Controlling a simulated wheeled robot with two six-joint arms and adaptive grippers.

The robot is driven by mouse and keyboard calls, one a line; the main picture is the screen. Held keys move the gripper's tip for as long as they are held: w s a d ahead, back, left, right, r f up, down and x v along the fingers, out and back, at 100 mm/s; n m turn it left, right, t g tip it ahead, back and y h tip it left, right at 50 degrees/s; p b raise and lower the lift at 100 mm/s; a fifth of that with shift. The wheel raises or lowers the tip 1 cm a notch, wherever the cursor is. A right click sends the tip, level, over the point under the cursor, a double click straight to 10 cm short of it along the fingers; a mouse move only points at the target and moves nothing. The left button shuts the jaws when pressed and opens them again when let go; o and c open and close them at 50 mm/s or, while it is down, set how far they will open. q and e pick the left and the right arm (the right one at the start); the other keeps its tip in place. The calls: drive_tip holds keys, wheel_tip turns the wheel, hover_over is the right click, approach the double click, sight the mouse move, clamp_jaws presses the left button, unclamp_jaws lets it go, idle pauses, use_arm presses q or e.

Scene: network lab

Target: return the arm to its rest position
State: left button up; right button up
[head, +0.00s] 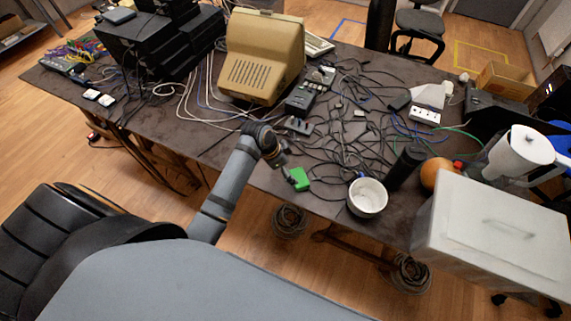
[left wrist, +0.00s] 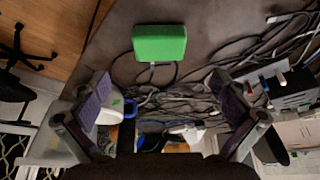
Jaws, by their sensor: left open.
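My left arm (head: 231,178) reaches up from the bottom of the head view to the table's front edge. Its gripper (head: 284,168) is over the table close to a small green box (head: 299,179). In the left wrist view the gripper (left wrist: 160,98) has its two fingers wide apart with nothing held between them. The green box (left wrist: 160,43) lies on the dark table beyond the fingers, apart from them. My right gripper is in neither view.
The dark table (head: 225,148) carries tangled cables, a beige monitor (head: 262,58), black equipment (head: 160,40), a white bowl (head: 367,197), a black cylinder (head: 405,166) and an orange ball (head: 436,173). A pale lidded box (head: 495,235) stands at the right. Wooden floor shows in front.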

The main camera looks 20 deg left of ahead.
use_arm(q)
drive_tip(key=v, duration=0.3)
idle(0.5)
drive_tip(key=s+a+r+n+y, duration=0.2)
drive_tip(key=s+a+n, duration=0.15)
drive_tip(key=s, duration=0.45)
drive_tip(key=s+a+r+n+y, duration=0.1)
drive_tip(key=s+a+n+y, duration=0.1)
drive_tip(key=s+n, duration=0.45)
drive_tip(key=s+a+f+m+g, duration=0.1)
drive_tip(key=s+f, duration=0.1)
drive_tip(key=f, duration=1.2)
drive_tip(key=s+a+f, duration=0.2)
drive_tip(key=s+f, duration=0.1)
drive_tip(key=f, duration=1.2)
drive_tip(key=s+f+g, duration=0.1)
drive_tip(key=s+f, duration=1.2)
drive_tip(key=s, duration=0.4)
drive_tip(key=shift+a+f, duration=0.25)
drive_tip(key=shift+f, duration=0.15)
